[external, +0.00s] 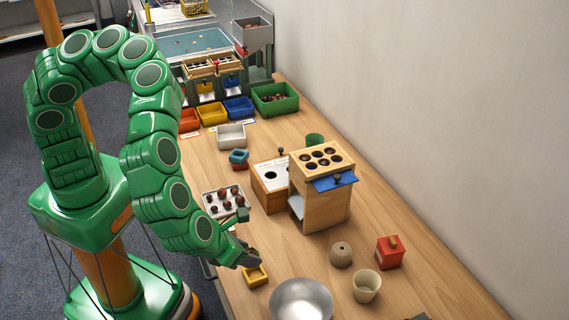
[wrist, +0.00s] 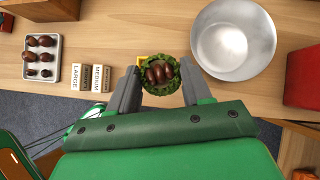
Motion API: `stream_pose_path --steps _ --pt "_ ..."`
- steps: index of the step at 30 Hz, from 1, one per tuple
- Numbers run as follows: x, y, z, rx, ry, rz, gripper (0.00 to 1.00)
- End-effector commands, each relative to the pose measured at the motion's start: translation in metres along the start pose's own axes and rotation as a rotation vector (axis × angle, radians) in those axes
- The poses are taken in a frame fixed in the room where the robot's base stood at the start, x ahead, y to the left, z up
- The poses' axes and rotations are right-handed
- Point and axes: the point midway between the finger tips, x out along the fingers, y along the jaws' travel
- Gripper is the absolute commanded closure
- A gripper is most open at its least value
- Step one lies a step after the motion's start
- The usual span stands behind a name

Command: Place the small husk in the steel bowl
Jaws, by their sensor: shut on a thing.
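The small husk (wrist: 160,74) is a spiny green cup with several brown chestnuts in it. In the wrist view it sits between the fingertips of my gripper (wrist: 160,82), which is shut on it. In the external view my gripper (external: 248,260) is above the yellow tray (external: 256,276), and the husk cannot be made out there. The steel bowl (external: 301,300) is at the bottom edge of the external view, to the right of my gripper. In the wrist view the bowl (wrist: 233,40) is to the upper right of the husk, apart from it, and looks empty.
A white tray of chestnuts (wrist: 41,69) and blocks labelled LARGE (wrist: 78,77) and MEDIUM (wrist: 93,78) lie left of my gripper. A wooden box with holes (external: 322,188), a beige cup (external: 366,286) and a red box (external: 390,252) stand on the table.

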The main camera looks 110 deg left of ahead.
Motion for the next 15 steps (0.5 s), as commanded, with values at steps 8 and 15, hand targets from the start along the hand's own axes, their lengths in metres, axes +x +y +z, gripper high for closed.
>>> stream_pose_path --steps 8,15 --pt "-0.003 -0.01 -0.007 -0.001 0.001 0.003 0.85" --pt "0.012 -0.031 -0.004 -0.004 0.0 0.003 0.85"
